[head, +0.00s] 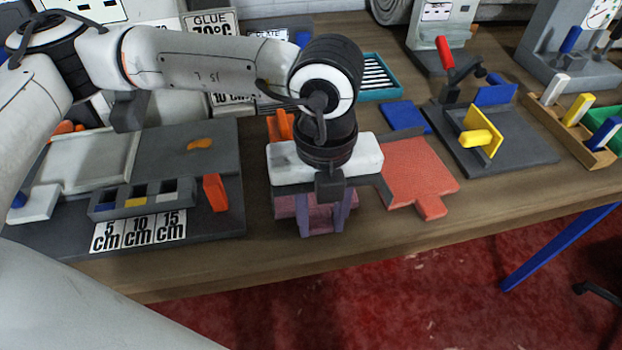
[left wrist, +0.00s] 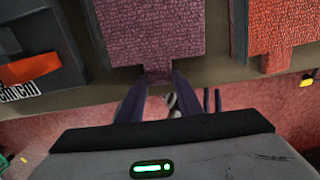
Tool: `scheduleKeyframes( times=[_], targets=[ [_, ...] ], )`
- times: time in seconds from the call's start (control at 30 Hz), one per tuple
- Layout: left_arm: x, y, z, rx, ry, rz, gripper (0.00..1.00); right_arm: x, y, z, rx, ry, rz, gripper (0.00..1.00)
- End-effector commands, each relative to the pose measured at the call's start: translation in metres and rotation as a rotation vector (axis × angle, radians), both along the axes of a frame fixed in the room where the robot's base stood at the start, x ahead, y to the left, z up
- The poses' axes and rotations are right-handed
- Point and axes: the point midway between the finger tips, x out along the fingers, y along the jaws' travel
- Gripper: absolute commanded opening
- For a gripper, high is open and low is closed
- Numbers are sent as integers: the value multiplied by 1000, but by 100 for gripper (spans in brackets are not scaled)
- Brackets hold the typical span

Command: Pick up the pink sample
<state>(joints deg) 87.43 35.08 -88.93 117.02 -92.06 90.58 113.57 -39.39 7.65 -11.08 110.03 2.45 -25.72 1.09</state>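A mauve-pink textured sample (left wrist: 150,30) with a narrow tab lies on the table, partly hidden under my left arm in the head view (head: 285,206). My left gripper (head: 322,226) points down over its front edge. Its two fingers (left wrist: 160,82) are apart, one at each side of the tab; I cannot tell if they touch it. A salmon-red sample (head: 418,170) with a similar tab lies just to the right; it also shows in the left wrist view (left wrist: 277,30). My right gripper is not in view.
A grey board with a slotted block (head: 140,200) and length cards (head: 138,232) stands left. A press with a yellow plate (head: 482,135) and a wooden rack (head: 575,132) stand right. A blue pad (head: 405,117) lies behind the salmon sample. The front table strip is clear.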

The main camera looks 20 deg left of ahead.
Motion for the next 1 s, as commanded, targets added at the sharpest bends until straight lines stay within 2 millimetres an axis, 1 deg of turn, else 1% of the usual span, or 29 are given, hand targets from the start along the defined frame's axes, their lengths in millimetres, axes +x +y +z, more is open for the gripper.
scheduleKeyframes(
  times=[0.03, 0.07, 0.1, 0.27, 0.37, 0.47, 0.7, 0.8, 0.9, 1.0],
  targets=[
    [0, 0, 0, 0, 0, 0, 16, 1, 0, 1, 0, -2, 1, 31],
    [0, 0, 0, 0, 0, 0, 11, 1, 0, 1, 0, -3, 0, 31],
    [0, 0, 0, 1, -1, 0, 9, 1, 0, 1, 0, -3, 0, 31],
    [0, 0, 0, 1, -1, 0, 9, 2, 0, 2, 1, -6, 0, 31],
    [1, 0, 5, -1, -3, 1, 9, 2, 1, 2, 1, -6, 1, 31],
    [1, 0, 17, -2, -5, 1, 9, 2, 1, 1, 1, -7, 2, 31],
    [2, -1, 66, -1, -6, 2, 9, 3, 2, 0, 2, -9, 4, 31],
    [1, -1, 83, 0, -4, 1, 9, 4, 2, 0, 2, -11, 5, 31],
    [1, -1, 94, -1, -2, 1, 9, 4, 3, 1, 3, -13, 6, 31],
    [1, 0, 100, 1, -1, 1, 9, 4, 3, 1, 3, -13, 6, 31]
  ],
)
